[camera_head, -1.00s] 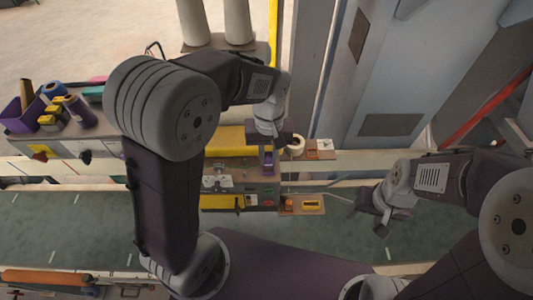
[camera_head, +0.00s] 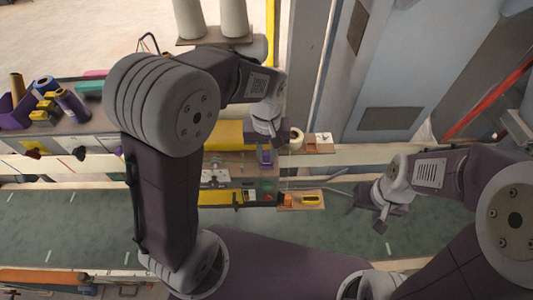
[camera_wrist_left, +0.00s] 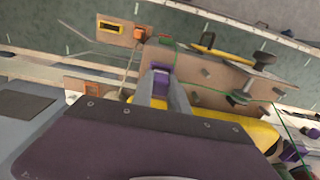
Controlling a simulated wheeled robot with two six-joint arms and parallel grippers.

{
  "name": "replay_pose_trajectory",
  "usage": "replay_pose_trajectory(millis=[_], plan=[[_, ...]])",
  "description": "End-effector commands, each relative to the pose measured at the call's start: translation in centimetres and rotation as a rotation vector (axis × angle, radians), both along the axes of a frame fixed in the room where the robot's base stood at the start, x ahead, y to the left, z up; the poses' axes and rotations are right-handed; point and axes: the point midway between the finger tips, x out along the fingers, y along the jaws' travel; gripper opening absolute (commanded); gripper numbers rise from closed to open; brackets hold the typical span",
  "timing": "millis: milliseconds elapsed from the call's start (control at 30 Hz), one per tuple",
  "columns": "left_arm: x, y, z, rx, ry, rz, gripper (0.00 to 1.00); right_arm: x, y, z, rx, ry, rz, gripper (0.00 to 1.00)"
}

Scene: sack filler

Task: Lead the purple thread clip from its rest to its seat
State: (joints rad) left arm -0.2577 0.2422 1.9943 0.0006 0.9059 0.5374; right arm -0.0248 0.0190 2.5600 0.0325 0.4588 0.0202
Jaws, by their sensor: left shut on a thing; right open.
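The purple thread clip (camera_head: 265,157) is in my left gripper (camera_head: 266,146), in front of the panel in the head view. In the left wrist view the clip (camera_wrist_left: 160,70) shows as a small purple block at the tips of the two grey fingers (camera_wrist_left: 164,88), close to the edge of a tan plate. A green thread (camera_wrist_left: 176,50) runs near the clip and along the plate. I cannot tell whether the clip touches the plate. My right gripper (camera_head: 362,208) is open and empty, right of the panel. Which part is the clip's seat is not clear.
A small tan board (camera_head: 300,208) with orange and yellow parts is right of the panel. Another board (camera_head: 318,150) with a white roll is above it. Yellow bars cross the panel. Spools and a purple bin (camera_head: 15,112) stand at left.

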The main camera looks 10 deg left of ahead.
Motion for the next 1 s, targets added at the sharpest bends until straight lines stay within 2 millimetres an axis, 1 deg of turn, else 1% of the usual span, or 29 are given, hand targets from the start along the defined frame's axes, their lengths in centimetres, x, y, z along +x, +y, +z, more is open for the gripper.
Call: replay_pose_trajectory(millis=[267,300,367,400,667,733,767,867,1000], plan=[[0.0,0.0,0.0,0.0,0.0,0.0,0.0,0.0,0.0,0.0,0.0,0.0,0.0,0.58],[0.0,0.0,0.0,0.0,0.0,0.0,0.25,0.0,0.0,0.0,0.0,0.0,0.0,0.58],[0.0,0.0,0.0,0.0,0.0,0.0,0.42,0.0,0.0,0.0,0.0,0.0,0.0,0.58],[0.0,0.0,0.0,0.0,0.0,0.0,0.45,0.0,0.0,0.0,0.0,0.0,0.0,0.58],[0.0,0.0,0.0,0.0,0.0,0.0,0.45,0.0,0.0,0.0,0.0,0.0,0.0,0.58],[0.1,0.0,0.4,0.0,-0.002,0.0,0.45,0.0,0.0,-0.1,0.0,0.0,0.0,0.58],[0.1,0.0,0.7,-0.001,-0.003,0.0,0.45,0.0,0.0,-0.2,0.0,0.0,0.0,0.58],[0.1,0.0,2.7,-0.002,-0.007,0.0,0.45,0.0,0.0,-0.5,0.0,0.0,0.0,0.58],[0.1,0.0,5.9,-0.002,-0.006,0.0,0.45,0.0,0.0,-0.9,0.0,0.0,0.0,0.58]])
